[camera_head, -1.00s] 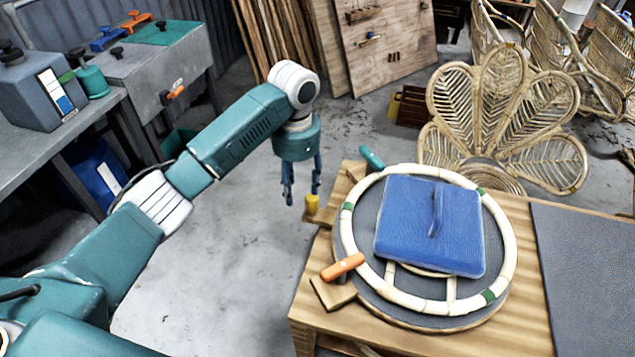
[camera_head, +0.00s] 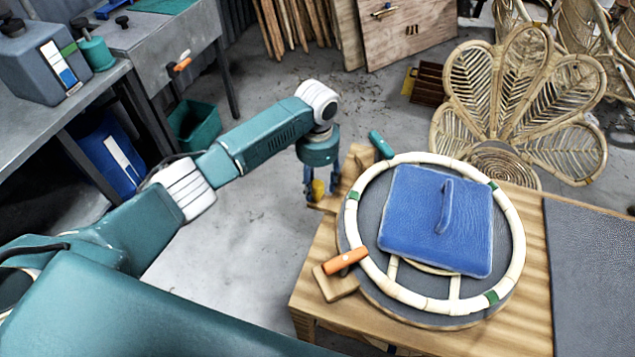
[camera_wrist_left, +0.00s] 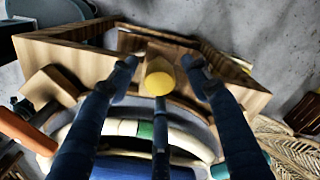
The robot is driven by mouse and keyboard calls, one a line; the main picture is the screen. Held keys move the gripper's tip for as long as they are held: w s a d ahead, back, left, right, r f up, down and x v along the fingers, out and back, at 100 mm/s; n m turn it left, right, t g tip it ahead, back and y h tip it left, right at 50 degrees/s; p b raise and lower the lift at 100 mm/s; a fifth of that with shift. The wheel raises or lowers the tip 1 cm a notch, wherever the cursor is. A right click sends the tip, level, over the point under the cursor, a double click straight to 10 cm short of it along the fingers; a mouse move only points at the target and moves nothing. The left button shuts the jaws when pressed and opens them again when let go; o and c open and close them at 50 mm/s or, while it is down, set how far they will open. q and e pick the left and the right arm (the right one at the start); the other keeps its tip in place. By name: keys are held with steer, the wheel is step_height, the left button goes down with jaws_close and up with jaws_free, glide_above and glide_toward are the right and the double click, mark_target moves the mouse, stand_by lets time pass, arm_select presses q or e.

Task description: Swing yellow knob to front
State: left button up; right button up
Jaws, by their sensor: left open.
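The yellow knob (camera_head: 318,189) stands on a small wooden block at the left edge of the wooden table (camera_head: 415,337). My left gripper (camera_head: 320,197) is lowered around it, with its dark fingers apart. In the left wrist view the yellow knob (camera_wrist_left: 159,77) sits between the two open fingertips, and I see clear gaps on both sides. I cannot tell whether a third finger in the middle touches it. My right gripper is not in view.
A rattan ring (camera_head: 517,240) with a blue pad (camera_head: 415,225) lies on the table. An orange handle (camera_head: 345,261) and a teal handle (camera_head: 380,145) sit on wooden blocks beside the ring. A petal-backed rattan chair (camera_head: 525,90) stands behind. The floor left of the table is clear.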

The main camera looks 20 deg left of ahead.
arm_select(q)
steer(key=shift+f, duration=0.3)
steer(key=shift+c, duration=1)
jaws_close()
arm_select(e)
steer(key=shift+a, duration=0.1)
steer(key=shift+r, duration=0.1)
